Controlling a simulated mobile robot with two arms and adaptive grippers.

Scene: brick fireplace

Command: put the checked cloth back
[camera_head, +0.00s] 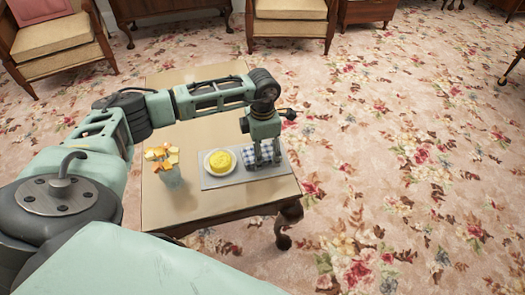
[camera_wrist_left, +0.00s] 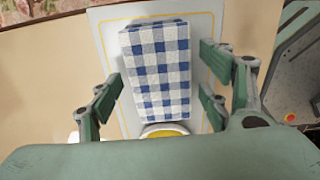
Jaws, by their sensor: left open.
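The blue-and-white checked cloth (camera_head: 249,156) lies folded on a pale grey tray (camera_head: 225,182), which rests on the wooden table. My left gripper (camera_head: 266,160) is over the cloth, pointing down. In the left wrist view, the cloth (camera_wrist_left: 158,70) lies between the two spread fingers of the left gripper (camera_wrist_left: 160,88). Gaps show between the fingers and the cloth's sides, so it is not gripped. The gripper hides part of the cloth in the head view. My right gripper is not in view.
A plate (camera_head: 208,170) with a round yellow food (camera_head: 220,161) sits left of the cloth on the tray. The table (camera_head: 200,218) has bare wood in front. Chairs (camera_head: 290,22) stand behind on flowered carpet.

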